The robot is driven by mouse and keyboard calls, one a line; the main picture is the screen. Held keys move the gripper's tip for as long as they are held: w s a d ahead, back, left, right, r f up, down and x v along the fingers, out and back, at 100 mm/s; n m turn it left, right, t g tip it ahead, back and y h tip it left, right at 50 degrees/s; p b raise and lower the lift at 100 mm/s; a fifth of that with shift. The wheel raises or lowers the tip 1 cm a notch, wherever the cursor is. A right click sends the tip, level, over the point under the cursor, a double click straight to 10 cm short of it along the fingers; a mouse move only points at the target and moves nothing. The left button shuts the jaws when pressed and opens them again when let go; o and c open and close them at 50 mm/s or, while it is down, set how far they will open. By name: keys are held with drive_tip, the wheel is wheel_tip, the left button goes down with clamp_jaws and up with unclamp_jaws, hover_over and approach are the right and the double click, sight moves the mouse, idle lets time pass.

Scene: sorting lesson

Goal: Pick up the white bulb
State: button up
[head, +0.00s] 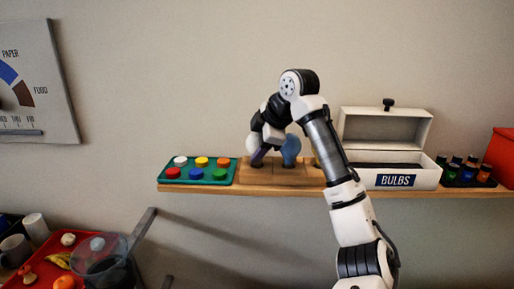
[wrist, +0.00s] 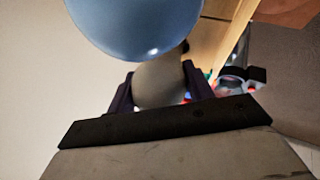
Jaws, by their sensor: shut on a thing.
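My gripper (head: 259,154) is low over the wooden block (head: 272,177) on the shelf. In the wrist view its dark fingers (wrist: 160,90) are shut on a pale, whitish bulb (wrist: 157,83), the white bulb, one finger on each side. In the head view the white bulb (head: 250,143) shows only in part beside the fingers. A blue bulb (head: 290,150) stands upright just right of my gripper. In the wrist view the blue bulb (wrist: 135,22) looms large and covers part of the white one. I cannot tell whether the white bulb still touches the block.
A green tray (head: 200,182) with several coloured discs lies left of the block. Right of my arm stands an open white box (head: 437,178) labelled BULBS. A yellowish thing (head: 317,162) is mostly hidden by my arm. A red box (head: 503,158) stands far right.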

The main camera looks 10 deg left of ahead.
wheel_tip(320, 180, up, 20)
drive_tip(key=shift+f, duration=0.2)
